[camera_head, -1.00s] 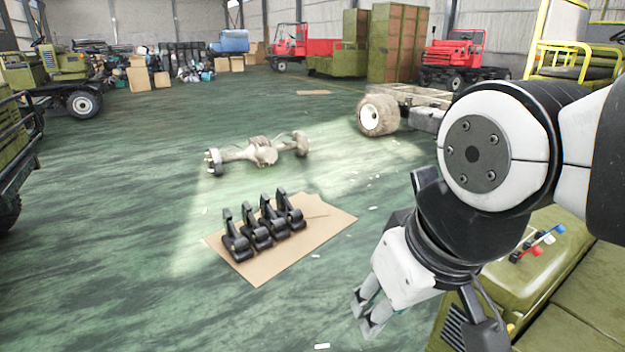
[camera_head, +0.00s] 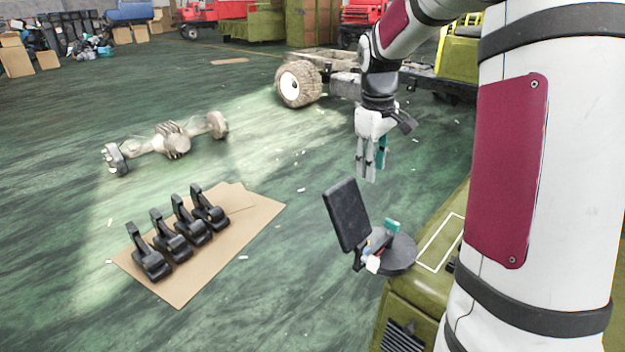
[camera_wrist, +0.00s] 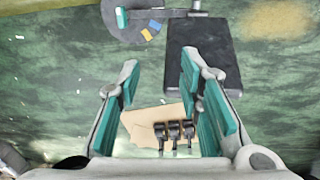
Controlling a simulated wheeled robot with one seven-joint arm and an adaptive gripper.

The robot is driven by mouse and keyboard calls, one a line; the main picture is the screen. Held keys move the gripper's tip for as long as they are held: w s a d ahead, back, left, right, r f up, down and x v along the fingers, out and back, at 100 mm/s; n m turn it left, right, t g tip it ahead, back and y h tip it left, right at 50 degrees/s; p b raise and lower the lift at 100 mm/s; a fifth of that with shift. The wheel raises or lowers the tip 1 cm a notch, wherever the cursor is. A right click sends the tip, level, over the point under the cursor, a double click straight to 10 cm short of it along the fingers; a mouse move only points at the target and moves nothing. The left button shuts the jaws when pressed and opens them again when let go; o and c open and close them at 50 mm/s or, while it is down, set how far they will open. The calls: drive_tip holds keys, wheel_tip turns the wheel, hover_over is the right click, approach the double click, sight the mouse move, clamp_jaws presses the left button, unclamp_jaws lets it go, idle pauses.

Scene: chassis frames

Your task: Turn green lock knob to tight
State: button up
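A dark round base (camera_head: 398,252) with an upright black panel (camera_head: 347,214) stands by the olive vehicle body. A small green knob (camera_head: 392,226) sits on the base; it seems to be the lock knob, and its tight mark cannot be read. The green knob (camera_wrist: 121,18) also shows at the top of the wrist view, with the black panel (camera_wrist: 203,65) to its right. My gripper (camera_head: 369,170) points down above and slightly left of the knob, apart from it. In the wrist view my gripper (camera_wrist: 163,72) has its teal-padded fingers spread, with nothing between them.
White and blue small parts (camera_head: 373,262) sit at the panel's foot. Blue and orange patches (camera_wrist: 150,30) lie on the base. Several black pedals (camera_head: 172,240) rest on cardboard (camera_head: 262,212) at left. A pale axle (camera_head: 175,145) lies on open green floor.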

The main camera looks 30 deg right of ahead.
drive_tip(key=y+p, duration=0.1)
hover_over(393, 221)
wheel_tip(393, 221, down, 8)
drive_tip(key=shift+n+g, duration=0.3)
wheel_tip(393, 221, down, 14)
drive_tip(key=shift+p, duration=0.65)
drive_tip(key=shift+c, duration=0.3)
clamp_jaws()
